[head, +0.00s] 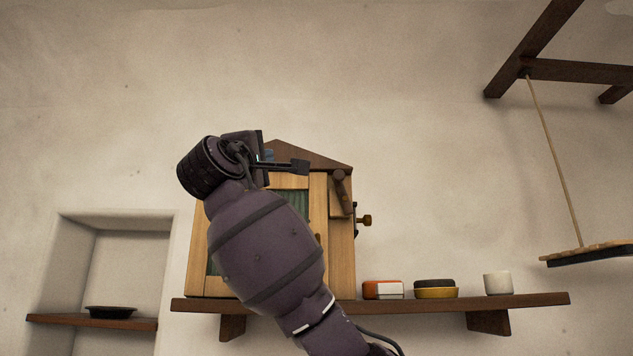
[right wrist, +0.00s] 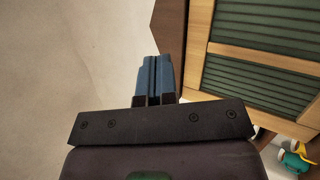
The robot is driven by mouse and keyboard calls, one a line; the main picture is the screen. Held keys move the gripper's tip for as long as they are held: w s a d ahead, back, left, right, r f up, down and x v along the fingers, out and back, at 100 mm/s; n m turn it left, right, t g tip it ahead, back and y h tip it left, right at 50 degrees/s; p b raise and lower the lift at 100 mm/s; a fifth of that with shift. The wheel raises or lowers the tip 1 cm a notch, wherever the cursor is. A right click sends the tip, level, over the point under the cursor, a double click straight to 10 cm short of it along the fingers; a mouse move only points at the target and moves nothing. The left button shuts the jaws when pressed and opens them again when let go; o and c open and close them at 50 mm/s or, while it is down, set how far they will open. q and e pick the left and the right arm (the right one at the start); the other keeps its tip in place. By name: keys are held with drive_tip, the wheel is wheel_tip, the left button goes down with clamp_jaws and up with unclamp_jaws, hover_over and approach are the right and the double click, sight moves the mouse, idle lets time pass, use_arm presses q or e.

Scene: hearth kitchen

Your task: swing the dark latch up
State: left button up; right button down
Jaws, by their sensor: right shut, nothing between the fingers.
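A wooden cabinet (head: 345,262) with a dark peaked roof and green slatted panels stands on a wall shelf. A short dark brown bar (head: 343,197) with a round end at its top hangs on the cabinet's front, at the upper right; it looks like the latch and points down. My right gripper (head: 269,155) is in front of the roof's left part, up and left of the bar and apart from it. In the right wrist view its blue fingers (right wrist: 154,78) are together and empty, beside the dark roof edge (right wrist: 168,38). My right arm hides much of the cabinet front.
A brass knob (head: 365,220) sticks out from the cabinet's right side. An orange-and-white block (head: 383,290), a dark-and-yellow round item (head: 435,290) and a white cup (head: 497,284) stand on the shelf (head: 540,299). A dark bowl (head: 111,312) sits in a niche.

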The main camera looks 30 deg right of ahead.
drive_tip(key=w+d+f+g+h, duration=0.1)
drive_tip(key=d+f+g, duration=0.25)
drive_tip(key=g, duration=0.25)
drive_tip(key=n+g+p, duration=0.1)
drive_tip(key=p, duration=0.2)
approach(343, 193)
drive_tip(key=w+r, duration=0.3)
drive_tip(key=w, duration=0.1)
use_arm(q)
drive_tip(key=shift+s+a+r+p, duration=0.15)
drive_tip(key=shift+r+p, duration=0.2)
drive_tip(key=shift+r, duration=0.25)
drive_tip(key=shift+w+a+r+p, duration=0.15)
drive_tip(key=shift+r+p, duration=0.2)
drive_tip(key=shift+r, duration=0.2)
use_arm(e)
drive_tip(key=d, duration=0.1)
drive_tip(key=s+d+r, duration=0.1)
drive_tip(key=d, duration=0.1)
drive_tip(key=shift+s+r, duration=0.15)
drive_tip(key=shift+s, duration=0.05)
drive_tip(key=shift+s, duration=0.15)
